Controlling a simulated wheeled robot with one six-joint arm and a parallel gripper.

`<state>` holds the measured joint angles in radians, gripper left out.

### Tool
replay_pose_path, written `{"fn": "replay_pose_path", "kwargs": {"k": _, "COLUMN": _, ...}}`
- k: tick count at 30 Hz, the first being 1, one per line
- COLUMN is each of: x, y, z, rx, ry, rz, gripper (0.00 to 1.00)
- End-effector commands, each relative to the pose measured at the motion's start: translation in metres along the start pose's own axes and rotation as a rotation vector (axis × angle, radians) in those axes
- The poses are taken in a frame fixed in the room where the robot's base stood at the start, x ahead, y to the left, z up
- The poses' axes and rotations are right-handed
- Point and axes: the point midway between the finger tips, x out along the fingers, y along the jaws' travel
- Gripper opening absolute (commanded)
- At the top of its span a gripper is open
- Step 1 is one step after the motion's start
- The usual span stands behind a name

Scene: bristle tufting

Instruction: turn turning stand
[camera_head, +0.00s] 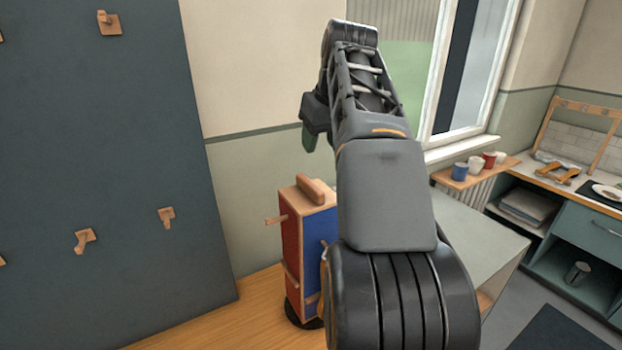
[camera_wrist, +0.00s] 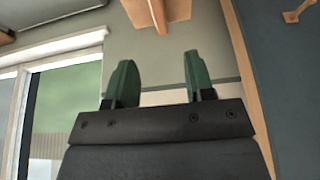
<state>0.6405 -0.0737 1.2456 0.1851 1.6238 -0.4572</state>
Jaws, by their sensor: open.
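The turning stand (camera_head: 291,237) is an upright box with a red face, a blue face and pale wooden edges, on a round black base. A wooden grip (camera_head: 311,190) sits on top and pegs stick out of its sides. My arm hides its right part. My gripper (camera_head: 310,140) is above the stand's top, apart from it, with a green fingertip showing. In the wrist view my gripper (camera_wrist: 160,80) has its two green fingers spread with nothing between them. A wooden piece at the top edge there, seemingly the stand's top, is cut off.
The stand is on a wooden table (camera_head: 210,328). A dark board (camera_head: 110,160) with wooden pegs rises at the left. A window (camera_head: 465,75) is behind my arm. At the right, cups stand on a small shelf (camera_head: 450,181) near a counter. Table left of the stand is clear.

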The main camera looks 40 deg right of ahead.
Motion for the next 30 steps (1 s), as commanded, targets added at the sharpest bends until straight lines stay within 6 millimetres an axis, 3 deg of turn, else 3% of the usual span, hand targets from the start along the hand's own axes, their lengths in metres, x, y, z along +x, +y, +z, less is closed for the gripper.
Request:
{"fn": "replay_pose_path", "kwargs": {"k": 5, "x": 0.015, "y": 0.003, "z": -0.001, "rx": -0.002, "ry": 0.0, "rz": 0.0, "gripper": 0.49}}
{"fn": "replay_pose_path", "kwargs": {"k": 21, "x": 0.109, "y": 0.003, "z": -0.001, "rx": -0.003, "ry": 0.0, "rz": -0.001, "gripper": 0.49}}
{"fn": "replay_pose_path", "kwargs": {"k": 30, "x": 0.13, "y": 0.003, "z": -0.002, "rx": -0.003, "ry": 0.003, "rz": 0.001, "gripper": 0.49}}
